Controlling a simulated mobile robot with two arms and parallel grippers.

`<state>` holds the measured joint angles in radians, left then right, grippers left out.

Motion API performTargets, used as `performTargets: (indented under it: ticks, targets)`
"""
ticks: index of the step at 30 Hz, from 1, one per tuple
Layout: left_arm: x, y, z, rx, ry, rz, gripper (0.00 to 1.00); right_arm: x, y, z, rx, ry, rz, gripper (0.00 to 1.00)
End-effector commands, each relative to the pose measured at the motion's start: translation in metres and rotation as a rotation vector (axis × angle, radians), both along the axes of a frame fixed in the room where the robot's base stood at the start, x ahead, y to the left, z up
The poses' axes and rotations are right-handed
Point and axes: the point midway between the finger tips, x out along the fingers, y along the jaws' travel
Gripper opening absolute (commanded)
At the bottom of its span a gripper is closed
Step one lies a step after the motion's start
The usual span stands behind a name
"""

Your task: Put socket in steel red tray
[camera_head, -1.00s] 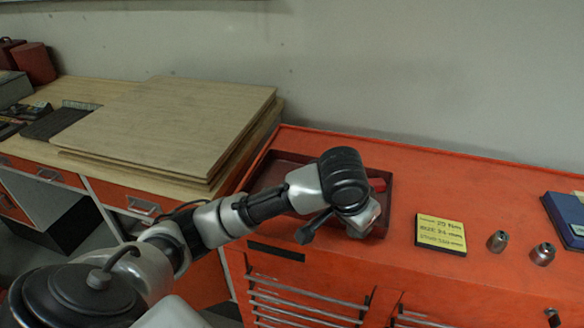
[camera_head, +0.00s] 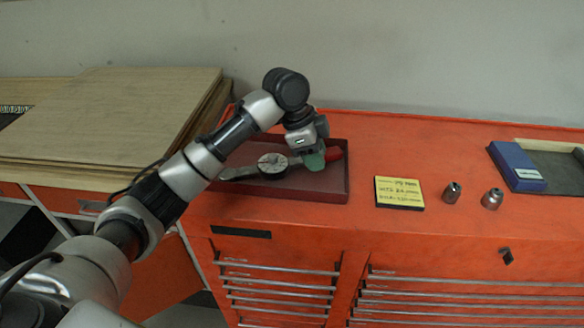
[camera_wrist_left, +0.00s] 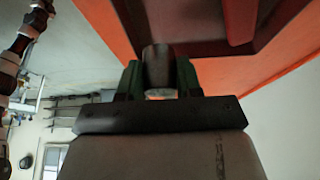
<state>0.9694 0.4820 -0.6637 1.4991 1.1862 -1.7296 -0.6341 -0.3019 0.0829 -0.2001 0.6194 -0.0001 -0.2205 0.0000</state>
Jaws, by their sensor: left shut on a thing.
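My left gripper (camera_head: 314,158) hangs over the right part of the dark red tray (camera_head: 338,195). In the left wrist view its green fingers are shut on a grey metal socket (camera_wrist_left: 157,66). The socket is hidden by the gripper in the head view. The tray's wall (camera_wrist_left: 213,47) shows beyond the fingers in the wrist view. I cannot tell whether the socket touches the tray. My right gripper is not in view.
A dial wrench (camera_head: 271,166) with a red handle lies in the tray. Right of the tray on the red cabinet (camera_head: 420,235) are a yellow note (camera_head: 399,193), two metal sockets (camera_head: 452,192) (camera_head: 492,198) and a blue box (camera_head: 514,164). Wooden boards (camera_head: 110,115) are stacked at left.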

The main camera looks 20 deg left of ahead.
Motion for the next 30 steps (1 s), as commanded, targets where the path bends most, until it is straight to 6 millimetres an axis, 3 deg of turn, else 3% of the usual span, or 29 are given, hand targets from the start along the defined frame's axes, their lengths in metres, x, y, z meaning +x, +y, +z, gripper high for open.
performTargets:
  ticks: [3,9,14,21,30]
  targets:
    - [0.001,0.026,-0.014,0.001,0.004,0.005,0.08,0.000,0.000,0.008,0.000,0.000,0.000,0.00]
    - [0.002,0.047,-0.027,0.000,-0.001,0.001,0.08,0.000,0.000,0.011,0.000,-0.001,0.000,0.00]
    - [0.002,0.049,-0.038,0.000,0.002,0.001,0.08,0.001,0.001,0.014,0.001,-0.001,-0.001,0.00]
    - [0.002,0.049,-0.068,0.000,-0.001,0.001,0.08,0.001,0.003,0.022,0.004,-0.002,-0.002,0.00]
    - [0.002,0.048,-0.071,0.000,-0.002,0.001,0.08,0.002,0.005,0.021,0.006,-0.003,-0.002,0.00]
